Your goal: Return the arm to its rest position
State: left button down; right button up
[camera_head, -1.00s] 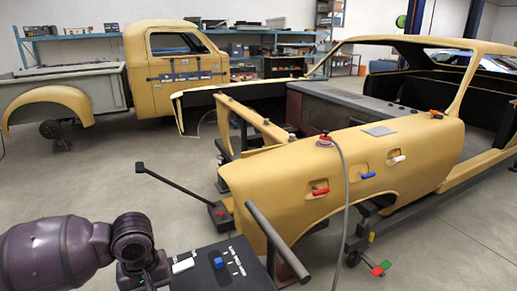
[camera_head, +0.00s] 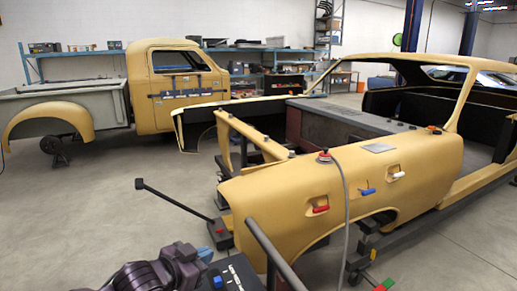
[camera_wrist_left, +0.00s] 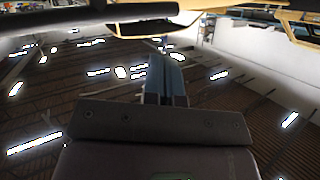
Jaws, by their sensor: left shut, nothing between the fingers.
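My left arm (camera_head: 160,272) comes in along the bottom edge of the head view, left of centre. Most of it is cut off by the frame. In the left wrist view my left gripper (camera_wrist_left: 166,75) shows as blue-grey fingers pressed together, pointing up the picture. It is shut and holds nothing. The wrist view is tilted, and the car's yellow edge (camera_wrist_left: 150,30) runs along its top. My right arm and right gripper are not in view.
A yellow car shell (camera_head: 265,203) with red, blue and white handles stands at the right. A dark bar (camera_head: 272,250) rises close to my arm. A grey hose (camera_head: 347,215) hangs over the shell. A yellow truck (camera_head: 150,105) stands behind. Open floor (camera_head: 80,210) lies at the left.

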pick_arm(q)
jog(key=s+a+f+n+y, duration=0.4)
jog(key=s+a+f, duration=0.3)
jog(key=s+f, duration=0.5)
jog(key=s+a+f+n+y, duration=0.4)
jog(key=s+a+f, duration=0.4)
jog(key=s+f, duration=0.4)
jog(key=shift+s+f, duration=0.2)
jog(key=shift+s, duration=0.15)
jog(key=shift+a, duration=0.1)
